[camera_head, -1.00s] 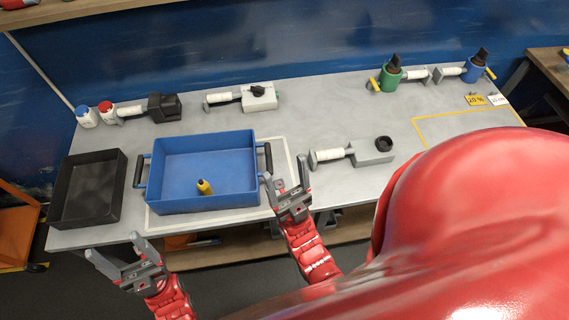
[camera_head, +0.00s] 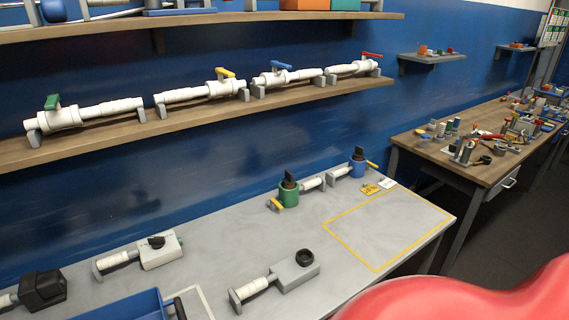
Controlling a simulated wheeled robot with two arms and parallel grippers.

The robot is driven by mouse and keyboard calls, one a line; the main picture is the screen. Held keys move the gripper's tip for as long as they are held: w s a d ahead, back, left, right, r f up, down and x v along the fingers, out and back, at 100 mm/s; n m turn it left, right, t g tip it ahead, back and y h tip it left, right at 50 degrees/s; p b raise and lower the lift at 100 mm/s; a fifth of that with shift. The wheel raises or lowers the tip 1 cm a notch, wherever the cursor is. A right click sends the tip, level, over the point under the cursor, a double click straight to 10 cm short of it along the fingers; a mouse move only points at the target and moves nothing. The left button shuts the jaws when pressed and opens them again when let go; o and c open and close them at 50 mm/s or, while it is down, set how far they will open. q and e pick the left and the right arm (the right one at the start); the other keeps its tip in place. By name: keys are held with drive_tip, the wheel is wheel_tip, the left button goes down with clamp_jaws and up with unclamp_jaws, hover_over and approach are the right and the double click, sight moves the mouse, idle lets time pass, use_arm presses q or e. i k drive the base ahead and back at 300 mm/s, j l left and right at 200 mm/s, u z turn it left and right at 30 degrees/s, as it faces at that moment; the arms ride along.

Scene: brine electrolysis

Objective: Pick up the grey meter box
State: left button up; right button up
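A grey box (camera_head: 297,272) with a black ring on top lies near the table's front edge, with a white-wrapped handle (camera_head: 256,287) at its left end. A paler grey-white box (camera_head: 161,253) with a black knob lies further back to the left, also with a white-wrapped handle (camera_head: 117,260). I cannot read a label on either; the one with the ring is the plainer grey. Neither of my grippers shows now.
A blue tray (camera_head: 130,308) is cut off at the bottom left, beside a black box (camera_head: 42,288). A green pot (camera_head: 288,194) and a blue pot (camera_head: 357,168) stand at the back. The yellow-outlined area (camera_head: 385,230) is empty. A shelf with pipe valves (camera_head: 200,94) hangs above.

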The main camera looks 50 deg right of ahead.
sight(293, 271)
drive_tip(key=z, duration=1.45)
drive_tip(key=i+j+u, duration=0.1)
drive_tip(key=i+u, duration=0.2)
drive_tip(key=k, duration=0.05)
